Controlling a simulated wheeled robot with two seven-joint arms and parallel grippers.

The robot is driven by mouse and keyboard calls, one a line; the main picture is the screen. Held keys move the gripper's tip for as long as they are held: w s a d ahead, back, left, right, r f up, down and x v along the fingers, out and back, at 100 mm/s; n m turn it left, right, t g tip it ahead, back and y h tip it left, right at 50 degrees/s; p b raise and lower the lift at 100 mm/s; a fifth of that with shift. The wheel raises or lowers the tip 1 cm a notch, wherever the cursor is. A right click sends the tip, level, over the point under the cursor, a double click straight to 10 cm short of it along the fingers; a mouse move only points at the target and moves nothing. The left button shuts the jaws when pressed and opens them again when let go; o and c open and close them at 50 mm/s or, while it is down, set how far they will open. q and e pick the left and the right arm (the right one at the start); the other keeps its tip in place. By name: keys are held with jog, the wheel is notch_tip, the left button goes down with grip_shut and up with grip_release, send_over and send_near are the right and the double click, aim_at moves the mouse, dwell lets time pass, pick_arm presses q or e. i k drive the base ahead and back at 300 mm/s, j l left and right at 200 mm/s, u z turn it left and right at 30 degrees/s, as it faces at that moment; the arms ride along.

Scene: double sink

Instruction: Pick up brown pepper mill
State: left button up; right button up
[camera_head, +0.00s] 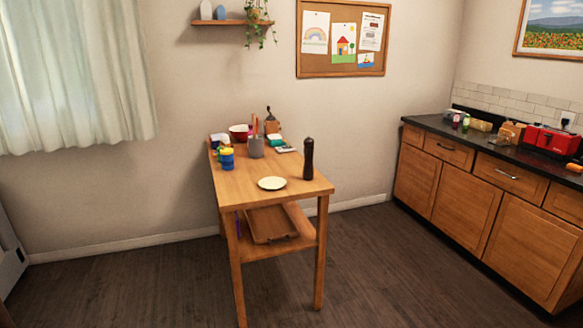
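The brown pepper mill (308,159) stands upright near the right edge of the wooden table (246,182). It is tall, slim and very dark brown, with a rounded top. A pale round plate (272,183) lies flat to its left and nearer the front edge. The mill is fully visible, and nothing touches it. Neither of my grippers shows in the head view.
Behind the mill stand a grey utensil holder (256,147), a red bowl (239,131) and blue and yellow cups (227,159). A tray (270,223) lies on the lower shelf. Dark floor (130,285) is clear around the table. A counter (480,145) runs along the right.

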aim_at(308, 169)
jog(key=i+l+u, duration=0.1)
jog(key=l, duration=0.2)
jog(key=i+l+u, duration=0.1)
jog(key=l, duration=0.2)
jog(key=i+l+u, duration=0.1)
jog(key=l, duration=0.15)
jog(key=i+l+u, duration=0.1)
jog(key=u, duration=0.3)
jog(key=i+l+u, duration=0.15)
jog(key=u, duration=0.3)
jog(key=i+l+u, duration=0.1)
jog(key=u, duration=0.3)
jog(key=i+l+u, duration=0.25)
jog(key=l, duration=0.6)
jog(key=i+l+u, duration=0.1)
jog(key=l+u, duration=0.15)
jog(key=l, duration=0.6)
jog(key=l+u, duration=0.25)
jog(key=l, duration=1.2)
jog(key=i+l, duration=0.15)
jog(key=l, duration=0.45)
